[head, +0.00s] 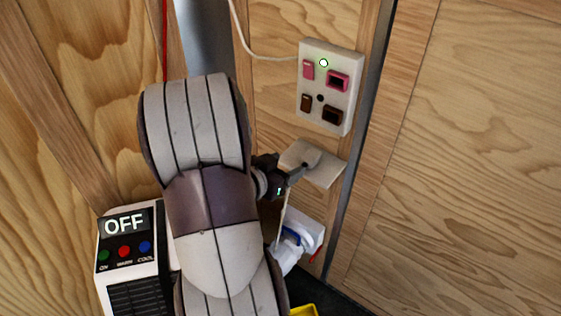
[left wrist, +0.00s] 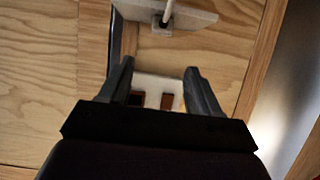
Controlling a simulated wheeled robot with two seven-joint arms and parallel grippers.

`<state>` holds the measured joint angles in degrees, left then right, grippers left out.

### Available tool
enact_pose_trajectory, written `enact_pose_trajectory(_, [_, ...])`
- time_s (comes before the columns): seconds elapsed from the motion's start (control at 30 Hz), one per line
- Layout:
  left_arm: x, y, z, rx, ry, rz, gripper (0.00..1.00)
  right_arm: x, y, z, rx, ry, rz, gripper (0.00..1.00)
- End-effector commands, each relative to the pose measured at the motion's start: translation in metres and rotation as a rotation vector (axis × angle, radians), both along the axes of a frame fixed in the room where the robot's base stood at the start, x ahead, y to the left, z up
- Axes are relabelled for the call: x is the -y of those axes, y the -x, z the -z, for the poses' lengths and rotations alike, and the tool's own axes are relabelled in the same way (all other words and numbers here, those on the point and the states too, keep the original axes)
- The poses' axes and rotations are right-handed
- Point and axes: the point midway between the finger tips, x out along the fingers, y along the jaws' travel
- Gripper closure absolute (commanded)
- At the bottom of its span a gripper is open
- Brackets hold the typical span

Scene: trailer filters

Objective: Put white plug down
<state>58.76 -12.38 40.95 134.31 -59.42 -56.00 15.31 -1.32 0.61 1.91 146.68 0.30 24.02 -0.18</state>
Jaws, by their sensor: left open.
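The white plug (head: 304,155) appears as a rounded pale shape on the small white shelf (head: 325,175) on the wooden wall. A pale cord hangs below it. In the left wrist view, a small grey-white piece with a cord (left wrist: 164,21) shows at the edge of the shelf (left wrist: 196,14); it looks like the plug. My left gripper (head: 297,174) is just in front of the shelf. In the left wrist view its fingers (left wrist: 158,68) are apart with nothing between them, and the plug is beyond the tips. My right gripper is not in view.
A white socket panel (head: 346,62) with pink and brown sockets and a green light is above the shelf. A white and blue fitting (head: 302,238) is below. A white unit (head: 127,255) reading OFF stands at left. A yellow object (head: 303,311) shows at the bottom edge.

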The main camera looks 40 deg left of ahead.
Motion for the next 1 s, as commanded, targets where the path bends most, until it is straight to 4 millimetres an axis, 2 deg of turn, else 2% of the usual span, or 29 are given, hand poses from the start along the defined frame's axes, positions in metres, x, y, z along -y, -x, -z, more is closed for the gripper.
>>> enact_pose_trajectory(0.13, [0.002,0.011,-0.005,-0.019,-0.005,-0.002,0.37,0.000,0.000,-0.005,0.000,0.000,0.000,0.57])
enact_pose_trajectory(0.23, [0.008,-0.001,0.006,-0.142,-0.038,-0.010,0.37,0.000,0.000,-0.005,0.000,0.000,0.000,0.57])
enact_pose_trajectory(0.3, [0.021,-0.012,0.017,-0.290,-0.061,-0.022,0.37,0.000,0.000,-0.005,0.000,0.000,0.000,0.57])
enact_pose_trajectory(0.37, [0.042,-0.016,0.027,-0.437,-0.064,-0.025,0.37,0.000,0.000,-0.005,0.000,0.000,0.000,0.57])
enact_pose_trajectory(0.43, [0.078,-0.010,0.037,-0.612,-0.043,-0.007,0.37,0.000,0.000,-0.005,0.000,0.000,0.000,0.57])
enact_pose_trajectory(0.5, [0.118,0.005,0.042,-0.771,-0.011,0.032,0.37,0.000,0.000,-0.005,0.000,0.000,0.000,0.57])
enact_pose_trajectory(0.6, [0.165,0.030,0.044,-0.941,0.034,0.094,0.37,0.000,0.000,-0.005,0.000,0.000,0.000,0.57])
enact_pose_trajectory(0.67, [0.181,0.040,0.043,-0.999,0.053,0.116,0.37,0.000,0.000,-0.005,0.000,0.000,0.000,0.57])
enact_pose_trajectory(0.77, [0.189,0.047,0.043,-1.032,0.065,0.128,0.37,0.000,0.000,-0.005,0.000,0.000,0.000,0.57])
enact_pose_trajectory(0.93, [0.188,0.046,0.043,-1.031,0.066,0.126,0.37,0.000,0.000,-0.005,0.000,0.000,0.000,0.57])
enact_pose_trajectory(1.0, [0.188,0.046,0.036,-1.030,0.065,0.125,0.37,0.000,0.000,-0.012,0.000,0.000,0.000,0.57])
